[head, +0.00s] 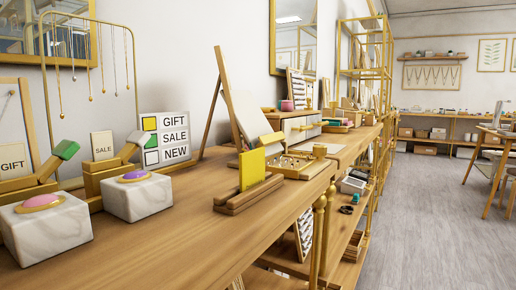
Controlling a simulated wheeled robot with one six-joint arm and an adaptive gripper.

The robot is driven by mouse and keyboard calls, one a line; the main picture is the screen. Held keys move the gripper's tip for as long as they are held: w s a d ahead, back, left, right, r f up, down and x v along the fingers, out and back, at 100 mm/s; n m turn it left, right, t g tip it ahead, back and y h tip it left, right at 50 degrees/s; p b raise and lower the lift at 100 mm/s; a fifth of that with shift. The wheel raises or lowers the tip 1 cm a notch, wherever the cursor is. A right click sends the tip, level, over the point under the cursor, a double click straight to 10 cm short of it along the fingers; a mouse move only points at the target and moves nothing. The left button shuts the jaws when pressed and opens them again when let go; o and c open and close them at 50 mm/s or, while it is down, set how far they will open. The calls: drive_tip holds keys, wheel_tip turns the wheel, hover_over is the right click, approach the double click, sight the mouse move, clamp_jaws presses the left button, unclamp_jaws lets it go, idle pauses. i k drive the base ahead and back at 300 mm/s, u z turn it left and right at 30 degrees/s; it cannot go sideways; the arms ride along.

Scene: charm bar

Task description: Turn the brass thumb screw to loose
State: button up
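I cannot make out the brass thumb screw for certain. Small brass-coloured parts show on a low wooden tray (291,164) on the counter (187,226), and a brass-coloured piece (320,150) stands at its far right end. They are too small to tell a screw head or its setting. A wooden easel (229,101) with a pale panel stands just behind the tray. My gripper is not in view.
Two marble blocks (141,203) with pink and purple tops stand at the left front. A yellow card (252,168) sits in a wooden holder near the counter's front edge. A GIFT/SALE/NEW sign (164,140) stands behind. Grey floor (415,215) is clear at right.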

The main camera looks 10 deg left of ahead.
sight(320, 150)
drive_tip(key=u, duration=0.6)
drive_tip(key=k, duration=0.9)
drive_tip(key=z, duration=0.5)
drive_tip(key=i, duration=0.3)
